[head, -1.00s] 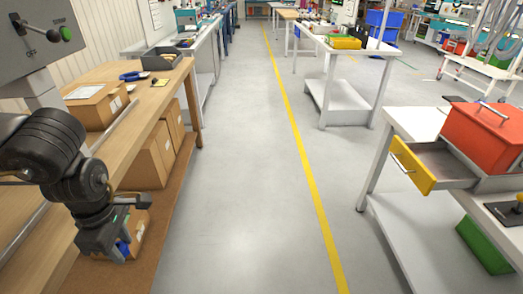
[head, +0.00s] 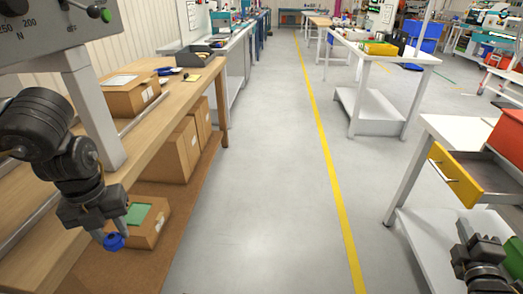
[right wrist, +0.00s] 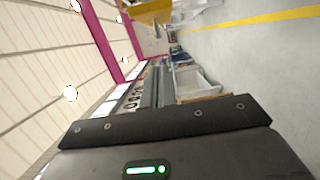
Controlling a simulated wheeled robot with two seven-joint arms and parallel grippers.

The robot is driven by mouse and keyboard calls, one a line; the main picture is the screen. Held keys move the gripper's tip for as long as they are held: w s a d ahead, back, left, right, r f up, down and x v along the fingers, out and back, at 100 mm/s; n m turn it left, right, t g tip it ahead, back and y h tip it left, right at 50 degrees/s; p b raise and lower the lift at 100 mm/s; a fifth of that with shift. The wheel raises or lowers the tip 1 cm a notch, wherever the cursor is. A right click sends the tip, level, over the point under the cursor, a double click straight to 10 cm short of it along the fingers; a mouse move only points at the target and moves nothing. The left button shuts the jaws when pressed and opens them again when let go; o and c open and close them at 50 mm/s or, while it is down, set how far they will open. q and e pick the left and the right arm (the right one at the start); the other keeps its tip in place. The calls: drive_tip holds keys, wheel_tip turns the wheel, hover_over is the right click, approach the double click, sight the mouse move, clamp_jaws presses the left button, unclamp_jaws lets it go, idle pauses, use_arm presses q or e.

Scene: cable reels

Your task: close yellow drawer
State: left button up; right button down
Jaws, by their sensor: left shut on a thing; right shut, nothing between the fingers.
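The yellow drawer (head: 456,176) stands open at the right in the head view, pulled out from the white bench with its grey inside showing. A yellow panel (right wrist: 150,12), probably the drawer front, shows at the top of the right wrist view. My right gripper (head: 478,248) is shut and empty, low at the right, below and in front of the drawer, with a visible gap to the yellow front. My left gripper (head: 114,228) is shut on a small blue object (head: 113,241) at the left, over the boxes on the lower shelf.
A red box (head: 508,138) sits behind the drawer on the white bench (head: 465,128). A green bin (head: 437,262) is on the shelf below, partly hidden by my right arm. A wooden bench (head: 180,100) with cardboard boxes runs along the left. The grey floor between is clear.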

sight(466, 200)
drive_tip(key=w+d, duration=0.2)
drive_tip(key=w, duration=0.1)
drive_tip(key=w+d, duration=0.1)
drive_tip(key=w, duration=0.2)
drive_tip(key=w+d, duration=0.2)
drive_tip(key=w, duration=0.1)
drive_tip(key=shift+w+d+p, duration=0.3)
drive_tip(key=shift+d, duration=0.5)
drive_tip(key=shift+d, duration=0.1)
